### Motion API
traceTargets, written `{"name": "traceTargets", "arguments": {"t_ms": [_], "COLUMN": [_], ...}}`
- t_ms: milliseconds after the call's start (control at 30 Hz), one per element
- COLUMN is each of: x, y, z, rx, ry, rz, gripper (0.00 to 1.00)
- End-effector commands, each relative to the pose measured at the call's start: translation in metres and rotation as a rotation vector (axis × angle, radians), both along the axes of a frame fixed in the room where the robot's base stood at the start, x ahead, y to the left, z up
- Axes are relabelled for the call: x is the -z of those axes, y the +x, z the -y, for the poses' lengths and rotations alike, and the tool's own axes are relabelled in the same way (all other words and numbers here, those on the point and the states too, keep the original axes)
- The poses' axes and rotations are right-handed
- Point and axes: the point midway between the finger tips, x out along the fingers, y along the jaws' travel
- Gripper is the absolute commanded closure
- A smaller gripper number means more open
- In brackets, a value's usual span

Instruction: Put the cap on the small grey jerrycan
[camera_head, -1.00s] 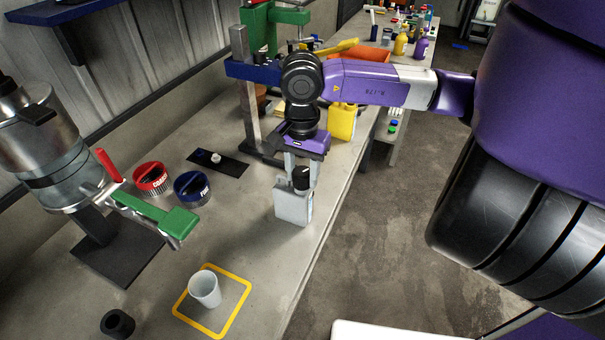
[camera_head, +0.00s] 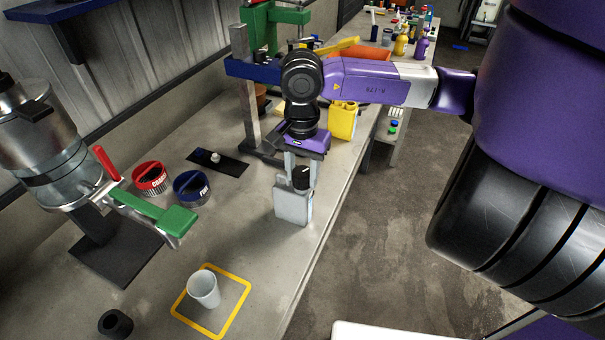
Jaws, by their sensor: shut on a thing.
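The small grey jerrycan (camera_head: 293,206) stands upright on the bench near its front edge. The black cap (camera_head: 301,177) is between the fingers of my gripper (camera_head: 300,175), right at the top of the jerrycan. My gripper points down and is shut on the cap. The cap looks to be at the can's mouth, but I cannot tell whether it is seated. The mouth itself is hidden behind the cap and fingers.
A red-rimmed tin (camera_head: 150,179) and a blue-rimmed tin (camera_head: 191,188) stand to the left. A metal dispenser with a green handle (camera_head: 172,221) is further left. A pale cup (camera_head: 204,289) stands in a yellow square in front. A yellow jerrycan (camera_head: 342,121) is behind.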

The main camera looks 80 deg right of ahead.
Motion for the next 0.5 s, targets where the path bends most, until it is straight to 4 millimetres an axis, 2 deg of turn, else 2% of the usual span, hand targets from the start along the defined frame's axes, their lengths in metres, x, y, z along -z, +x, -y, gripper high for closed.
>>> {"name": "traceTargets", "arguments": {"t_ms": [500], "x": [0.0071], "y": [0.0012], "z": [-0.0007], "rx": [0.0], "ry": [0.003], "rz": [0.0], "gripper": [0.96]}}
